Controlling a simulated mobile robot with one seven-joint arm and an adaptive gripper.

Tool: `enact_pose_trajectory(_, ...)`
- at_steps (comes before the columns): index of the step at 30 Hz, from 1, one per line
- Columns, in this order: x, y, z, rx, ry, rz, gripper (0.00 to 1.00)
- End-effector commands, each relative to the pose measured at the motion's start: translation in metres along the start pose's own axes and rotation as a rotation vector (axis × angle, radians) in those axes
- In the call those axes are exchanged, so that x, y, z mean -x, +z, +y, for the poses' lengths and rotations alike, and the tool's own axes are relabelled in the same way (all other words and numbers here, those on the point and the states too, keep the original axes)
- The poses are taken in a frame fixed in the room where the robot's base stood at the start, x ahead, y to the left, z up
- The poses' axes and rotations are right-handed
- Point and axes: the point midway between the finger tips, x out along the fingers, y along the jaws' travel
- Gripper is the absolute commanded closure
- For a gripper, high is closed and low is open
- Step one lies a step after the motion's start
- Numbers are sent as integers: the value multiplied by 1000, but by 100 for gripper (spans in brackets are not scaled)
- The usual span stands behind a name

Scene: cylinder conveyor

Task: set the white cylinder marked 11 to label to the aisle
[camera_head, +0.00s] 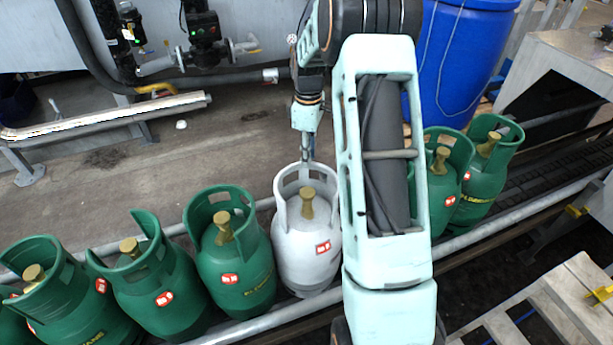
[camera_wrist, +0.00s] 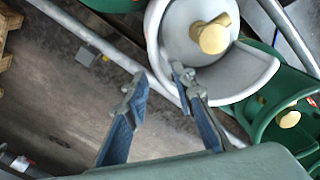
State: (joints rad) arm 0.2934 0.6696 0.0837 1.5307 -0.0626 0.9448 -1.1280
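The white cylinder (camera_head: 308,250) stands upright in the row of green cylinders on the conveyor. It has a brass valve, an open collar and a small red-and-white label whose marking is too small to read. My gripper (camera_head: 307,152) is at the far side of its collar. In the wrist view the white cylinder (camera_wrist: 195,15) is at the top, and my gripper (camera_wrist: 160,80) is open. One finger overlaps the collar rim and the other is outside it, with the collar edge between the tips. I cannot tell whether either finger touches.
Green cylinders stand close on the left (camera_head: 235,255) and, partly behind my arm, on the right (camera_head: 478,180). A metal rail (camera_head: 530,208) runs along the row. A blue drum (camera_head: 460,60) stands behind. The floor (camera_head: 110,185) beyond the row is mostly clear.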

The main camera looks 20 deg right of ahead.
Motion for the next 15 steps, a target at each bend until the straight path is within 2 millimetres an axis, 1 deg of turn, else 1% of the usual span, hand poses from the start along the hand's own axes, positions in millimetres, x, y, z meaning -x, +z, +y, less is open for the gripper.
enact_pose_trajectory(1, -11, 0, -1, 0, -3, -2, 76)
enact_pose_trajectory(3, -26, 0, -1, 0, -3, -2, 76)
enact_pose_trajectory(9, -61, 0, -1, 0, -2, -2, 76)
enact_pose_trajectory(12, -73, 0, 0, 0, -1, -1, 76)
enact_pose_trajectory(15, -81, 0, -1, 0, -1, -1, 76)
